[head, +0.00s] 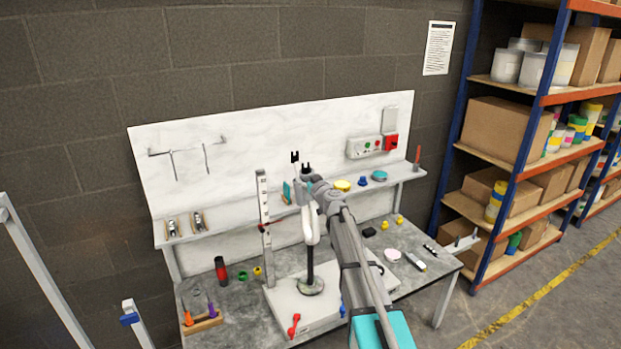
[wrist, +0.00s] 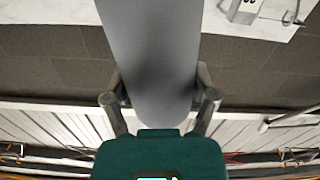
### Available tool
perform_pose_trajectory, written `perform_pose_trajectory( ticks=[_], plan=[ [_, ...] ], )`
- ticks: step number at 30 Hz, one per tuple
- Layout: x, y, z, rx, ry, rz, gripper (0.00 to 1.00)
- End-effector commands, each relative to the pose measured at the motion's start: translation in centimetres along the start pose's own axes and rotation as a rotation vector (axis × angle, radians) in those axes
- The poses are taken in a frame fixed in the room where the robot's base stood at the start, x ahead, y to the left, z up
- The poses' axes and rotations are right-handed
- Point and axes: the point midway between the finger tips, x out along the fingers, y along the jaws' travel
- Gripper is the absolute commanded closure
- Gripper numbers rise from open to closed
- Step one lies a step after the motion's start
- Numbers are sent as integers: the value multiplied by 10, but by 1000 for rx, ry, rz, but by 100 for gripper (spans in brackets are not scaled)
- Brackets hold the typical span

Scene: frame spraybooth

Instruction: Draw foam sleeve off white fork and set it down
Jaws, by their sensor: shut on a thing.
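In the wrist view, a smooth grey foam sleeve (wrist: 155,60) fills the space between the fingers of my gripper (wrist: 160,97), which is shut on it. Its rounded near end lies close to the teal palm. In the head view, my gripper (head: 304,188) is above the workbench, at the upper part of a fork. The white fork (head: 309,224) shows as a curved white piece below it, on a dark upright post. Dark tips (head: 295,157) stick up above the gripper. My arm hides much of the fork and sleeve, so I cannot tell how far the sleeve covers it.
The post stands on a pale base plate (head: 283,297) with red and blue handles. A tall ruler (head: 264,230) stands close on the left. A shelf (head: 405,175) with small items runs behind. A tool block (head: 203,322) sits at the bench's left end. Shelving stands right.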

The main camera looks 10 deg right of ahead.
Motion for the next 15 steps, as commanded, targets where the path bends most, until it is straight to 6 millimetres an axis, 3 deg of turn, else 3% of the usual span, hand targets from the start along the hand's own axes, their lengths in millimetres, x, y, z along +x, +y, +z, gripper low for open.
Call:
perform_pose_trajectory(
  ticks=[15],
  plan=[
    [0,0,-16,-1,0,1,79]
  ],
)
